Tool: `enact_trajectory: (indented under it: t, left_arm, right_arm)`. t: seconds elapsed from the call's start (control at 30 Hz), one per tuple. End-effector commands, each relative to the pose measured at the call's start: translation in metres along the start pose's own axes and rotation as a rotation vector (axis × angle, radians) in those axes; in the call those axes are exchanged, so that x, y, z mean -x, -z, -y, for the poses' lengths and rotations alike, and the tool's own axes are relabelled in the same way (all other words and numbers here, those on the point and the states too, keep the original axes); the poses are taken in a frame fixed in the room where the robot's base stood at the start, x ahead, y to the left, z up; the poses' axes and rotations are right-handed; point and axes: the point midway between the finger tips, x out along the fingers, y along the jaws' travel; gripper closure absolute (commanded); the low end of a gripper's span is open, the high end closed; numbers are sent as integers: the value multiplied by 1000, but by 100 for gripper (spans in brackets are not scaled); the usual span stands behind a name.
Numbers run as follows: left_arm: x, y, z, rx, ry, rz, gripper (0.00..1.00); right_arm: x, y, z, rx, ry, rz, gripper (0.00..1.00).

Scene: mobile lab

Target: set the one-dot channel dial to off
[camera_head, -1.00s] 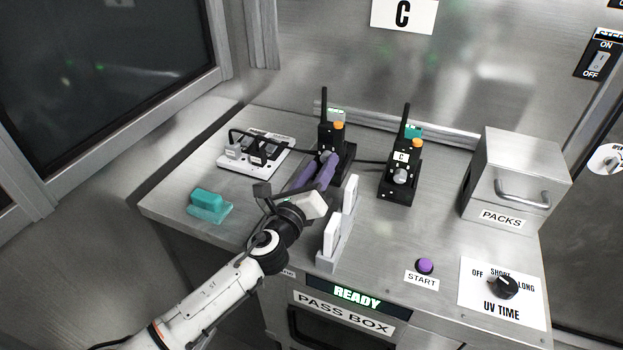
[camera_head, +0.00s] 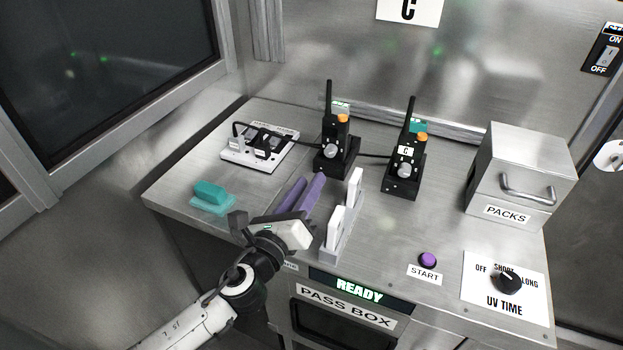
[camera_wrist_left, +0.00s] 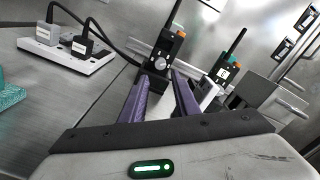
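Two black radios with antennas and orange buttons stand in chargers on the steel counter. The left radio (camera_head: 335,130) has a grey dial (camera_head: 331,151) low on its front; this dial also shows in the left wrist view (camera_wrist_left: 160,63). The right radio (camera_head: 408,150) has a "C" label and a similar grey dial (camera_head: 404,170). I cannot make out the dots or dial settings. My left gripper (camera_head: 308,183) has purple fingers, in front of the left radio and apart from it. In the left wrist view the fingers (camera_wrist_left: 159,78) stand apart with nothing between them. My right gripper is not in view.
A power strip (camera_head: 258,150) with cables and a teal block (camera_head: 211,197) lie left. The PACKS box (camera_head: 520,175), START button (camera_head: 428,259) and UV TIME dial (camera_head: 507,281) are right.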

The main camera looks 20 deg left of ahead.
Motion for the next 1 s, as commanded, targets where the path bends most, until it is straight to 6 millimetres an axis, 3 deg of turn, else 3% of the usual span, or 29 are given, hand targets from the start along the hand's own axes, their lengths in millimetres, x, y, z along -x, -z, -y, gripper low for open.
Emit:
enact_trajectory:
  t: [0.17, 0.6, 0.8, 1.0]
  left_arm:
    - [2, 2, 0, -250, 0, 1, 72]
    - [8, 4, 1, -1104, 1, 2, 72]
    - [9, 4, 2, -1280, 0, 0, 72]
    - [-4, 3, 2, -1307, -1, 2, 72]
  right_arm:
    - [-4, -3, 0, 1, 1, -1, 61]
    - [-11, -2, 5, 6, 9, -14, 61]
    - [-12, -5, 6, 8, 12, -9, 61]
    - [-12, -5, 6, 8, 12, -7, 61]
